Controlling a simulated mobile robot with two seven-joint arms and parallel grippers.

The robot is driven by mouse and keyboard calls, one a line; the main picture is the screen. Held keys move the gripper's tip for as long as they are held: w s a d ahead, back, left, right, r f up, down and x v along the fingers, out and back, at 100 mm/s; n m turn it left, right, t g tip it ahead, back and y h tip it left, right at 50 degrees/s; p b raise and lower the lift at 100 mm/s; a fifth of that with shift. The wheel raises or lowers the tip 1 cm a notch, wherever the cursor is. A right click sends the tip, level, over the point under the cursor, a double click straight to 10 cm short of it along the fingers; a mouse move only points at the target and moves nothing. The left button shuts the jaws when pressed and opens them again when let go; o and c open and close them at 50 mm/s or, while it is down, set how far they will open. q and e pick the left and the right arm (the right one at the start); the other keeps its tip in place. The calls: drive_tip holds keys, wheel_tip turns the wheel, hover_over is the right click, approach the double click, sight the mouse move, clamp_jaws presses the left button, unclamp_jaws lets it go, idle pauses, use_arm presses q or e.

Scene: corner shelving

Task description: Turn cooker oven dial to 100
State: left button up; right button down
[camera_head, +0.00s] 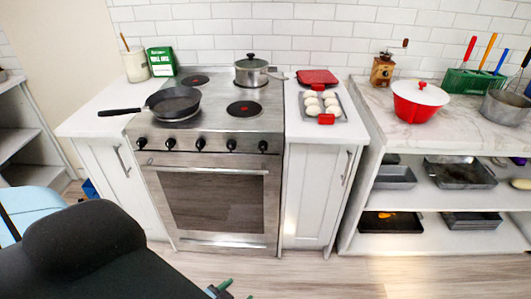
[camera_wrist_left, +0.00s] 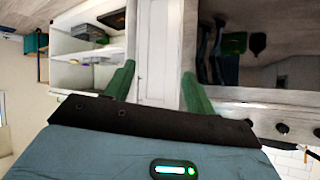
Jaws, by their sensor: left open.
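The steel cooker (camera_head: 217,200) stands between two white cabinets. Its front panel carries a row of several black dials (camera_head: 200,144); their markings are too small to read, and I cannot tell which is the oven dial. The oven door (camera_head: 215,202) is shut. My left gripper (camera_head: 222,290) shows only in part at the bottom edge, low in front of the cooker and apart from it. In the left wrist view my left gripper (camera_wrist_left: 158,85) has its two green fingers apart with nothing between them. Some dials (camera_wrist_left: 281,128) show at the right there. My right gripper is not in view.
A black pan (camera_head: 174,102) and a lidded pot (camera_head: 250,70) sit on the hob. The oven door handle (camera_head: 205,170) sticks out below the dials. A tray of white buns (camera_head: 322,105) lies on the right counter. The wooden floor (camera_head: 330,280) before the cooker is clear.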

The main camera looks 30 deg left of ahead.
use_arm(q)
drive_tip(key=w+a+r+n+t+y+b, duration=0.1)
drive_tip(key=w+a+r, duration=0.3)
drive_tip(key=w, duration=0.7)
drive_tip(key=w+a+r+n+t+y+b, duration=0.2)
drive_tip(key=w+a+r+y+b, duration=0.1)
drive_tip(key=w, duration=0.7)
drive_tip(key=w+a+r+n+t+y+b, duration=0.1)
drive_tip(key=w+a+r+y+b, duration=0.1)
drive_tip(key=w+a+r, duration=0.5)
drive_tip(key=w+r+y, duration=0.1)
drive_tip(key=w, duration=0.3)
drive_tip(key=shift+w+a+r+n+t+y, duration=0.25)
drive_tip(key=shift+w+r+n+t+y, duration=0.05)
drive_tip(key=shift+r+n+t+y, duration=0.1)
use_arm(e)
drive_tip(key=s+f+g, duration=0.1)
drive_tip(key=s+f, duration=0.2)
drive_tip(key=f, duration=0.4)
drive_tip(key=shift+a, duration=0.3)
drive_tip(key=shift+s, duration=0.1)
use_arm(q)
drive_tip(key=shift+w, duration=0.1)
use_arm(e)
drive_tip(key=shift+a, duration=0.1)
